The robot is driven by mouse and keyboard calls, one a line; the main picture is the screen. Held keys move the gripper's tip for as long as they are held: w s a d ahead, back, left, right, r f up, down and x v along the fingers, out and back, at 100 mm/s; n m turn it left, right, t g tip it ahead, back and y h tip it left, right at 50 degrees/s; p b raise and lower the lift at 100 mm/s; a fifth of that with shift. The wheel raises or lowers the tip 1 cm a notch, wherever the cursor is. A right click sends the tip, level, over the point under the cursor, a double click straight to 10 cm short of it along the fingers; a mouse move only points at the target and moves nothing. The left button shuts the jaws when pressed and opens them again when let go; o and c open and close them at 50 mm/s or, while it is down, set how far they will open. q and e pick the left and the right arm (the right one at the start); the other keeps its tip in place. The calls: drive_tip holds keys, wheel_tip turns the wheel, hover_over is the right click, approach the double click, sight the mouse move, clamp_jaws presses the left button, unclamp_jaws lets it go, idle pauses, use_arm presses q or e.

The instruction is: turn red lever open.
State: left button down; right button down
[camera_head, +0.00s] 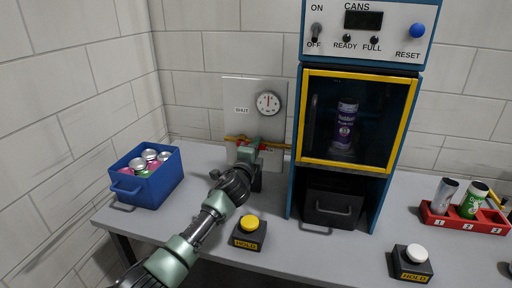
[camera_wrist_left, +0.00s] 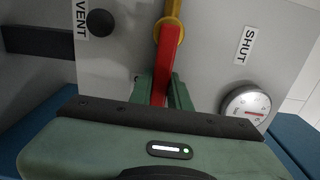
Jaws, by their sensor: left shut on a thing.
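The red lever (camera_wrist_left: 166,62) shows in the left wrist view, running from a yellow pipe fitting (camera_wrist_left: 170,28) down between the green fingers of my left gripper (camera_wrist_left: 164,95). The fingers are shut on the lever. In the head view, my left gripper (camera_head: 247,150) reaches the pale wall panel (camera_head: 236,92) and hides most of the lever. The lever lies roughly in line with the yellow pipe (camera_head: 281,146). A "SHUT" label (camera_wrist_left: 248,45) and a round gauge (camera_wrist_left: 243,106) are to the right in the wrist view. A "VENT" label (camera_wrist_left: 81,18) is to the left.
A blue bin (camera_head: 158,188) of cans stands left on the grey table (camera_head: 200,225). A yellow-button box (camera_head: 249,234) sits in front. The blue-and-yellow can machine (camera_head: 299,130) is close on the right. A red rack (camera_head: 466,222) with cans is far right.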

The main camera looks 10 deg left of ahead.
use_arm(q)
drive_tip(key=shift+f, duration=0.2)
drive_tip(key=c, duration=1.3)
unclamp_jaws()
drive_tip(key=shift+r, duration=0.1)
drive_tip(key=shift+s, duration=0.1)
drive_tip(key=s, duration=0.7)
drive_tip(key=shift+s+a, duration=0.1)
drive_tip(key=shift+s, duration=0.25)
